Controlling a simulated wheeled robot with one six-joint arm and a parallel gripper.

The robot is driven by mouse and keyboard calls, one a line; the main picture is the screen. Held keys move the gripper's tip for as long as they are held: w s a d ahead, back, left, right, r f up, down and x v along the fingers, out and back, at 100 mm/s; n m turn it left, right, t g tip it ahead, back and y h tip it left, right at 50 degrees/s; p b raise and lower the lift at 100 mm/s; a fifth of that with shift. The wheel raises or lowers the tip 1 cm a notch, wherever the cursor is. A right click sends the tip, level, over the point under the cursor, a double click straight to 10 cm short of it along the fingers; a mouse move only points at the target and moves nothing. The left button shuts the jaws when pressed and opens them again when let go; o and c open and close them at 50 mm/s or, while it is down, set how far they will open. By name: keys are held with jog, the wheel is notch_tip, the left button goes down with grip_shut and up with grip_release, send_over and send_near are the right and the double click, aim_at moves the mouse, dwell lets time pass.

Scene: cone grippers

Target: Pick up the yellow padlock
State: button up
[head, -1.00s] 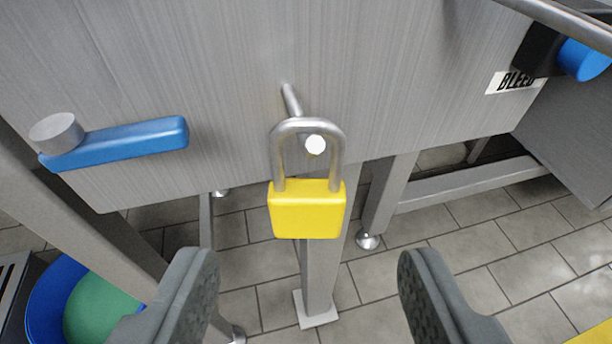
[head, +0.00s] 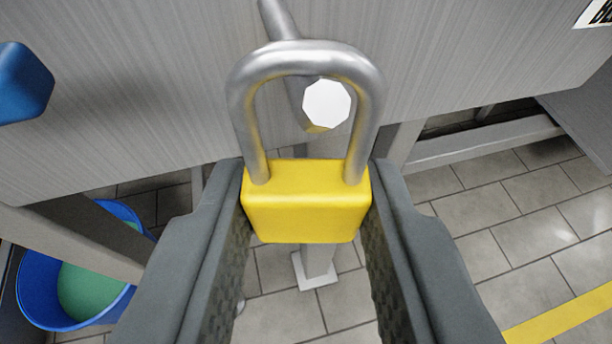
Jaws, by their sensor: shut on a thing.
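The yellow padlock (head: 306,205) is in the middle of the head view, upright, with its grey metal shackle (head: 305,56) on top. The shackle hangs around a metal peg (head: 325,104) with a white end that sticks out from the grey panel. My gripper (head: 306,215) is shut on the padlock's yellow body, one dark finger against each side. The lower parts of the fingers run out of the picture at the bottom.
A brushed grey metal panel (head: 130,110) stands behind the padlock. A blue handle (head: 22,84) is at the upper left. A blue bucket (head: 40,300) with green inside stands at the lower left. The tiled floor has a yellow stripe (head: 560,318) at right.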

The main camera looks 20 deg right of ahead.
jog(key=shift+r, duration=0.15)
jog(key=shift+r, duration=0.25)
jog(key=s+a, duration=0.2)
jog(key=s, duration=0.6)
jog(key=s+a, duration=0.2)
jog(key=s, duration=0.7)
jog(key=shift+s+a+r, duration=0.2)
jog(key=shift+a+r, duration=0.1)
jog(key=shift+r, duration=0.1)
jog(key=shift+w, duration=0.1)
